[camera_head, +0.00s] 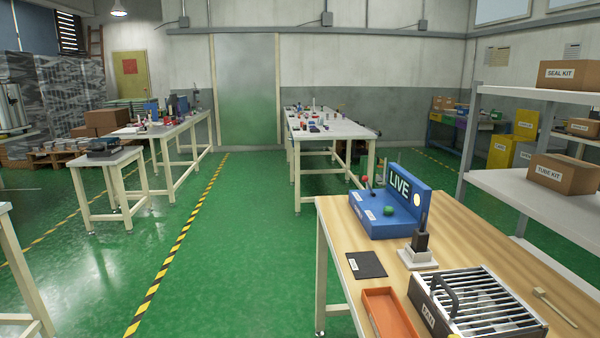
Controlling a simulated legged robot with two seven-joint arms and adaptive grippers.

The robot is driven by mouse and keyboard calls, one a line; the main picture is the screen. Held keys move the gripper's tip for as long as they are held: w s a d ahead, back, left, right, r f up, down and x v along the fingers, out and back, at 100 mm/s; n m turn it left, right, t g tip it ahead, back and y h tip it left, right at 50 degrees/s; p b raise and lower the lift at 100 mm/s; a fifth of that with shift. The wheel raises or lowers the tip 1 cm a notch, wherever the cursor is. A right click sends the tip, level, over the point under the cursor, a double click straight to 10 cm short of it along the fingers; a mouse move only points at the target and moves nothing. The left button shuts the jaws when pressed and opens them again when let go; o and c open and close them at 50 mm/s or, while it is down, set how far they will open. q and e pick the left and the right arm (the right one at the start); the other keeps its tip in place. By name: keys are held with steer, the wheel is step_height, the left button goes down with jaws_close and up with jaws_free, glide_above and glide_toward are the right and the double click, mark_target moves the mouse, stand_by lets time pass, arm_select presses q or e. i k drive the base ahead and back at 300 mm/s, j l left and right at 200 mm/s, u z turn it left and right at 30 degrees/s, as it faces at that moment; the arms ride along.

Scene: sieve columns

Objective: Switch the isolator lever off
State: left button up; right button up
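A blue box (380,224) with an upright back panel marked LIVE (400,187) sits on the wooden-topped table at the right. A thin dark lever with a red knob (365,179) stands up at the box's left side. A green knob (389,210) is on top of the box, and a pale yellow round lamp (417,200) is on the panel's right end. Small white labels on the box are too small to read. Neither of my grippers is in view.
On the same table (448,238) are a black device on a white base (420,250), a dark mat (366,264), an orange tray (390,315), a barred box (478,305) and a small mallet (553,307). Shelves (519,191) with cartons stand right. Green floor (240,250) is open to the left.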

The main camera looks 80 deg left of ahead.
mark_target(365, 178)
steer(key=u, duration=1.8)
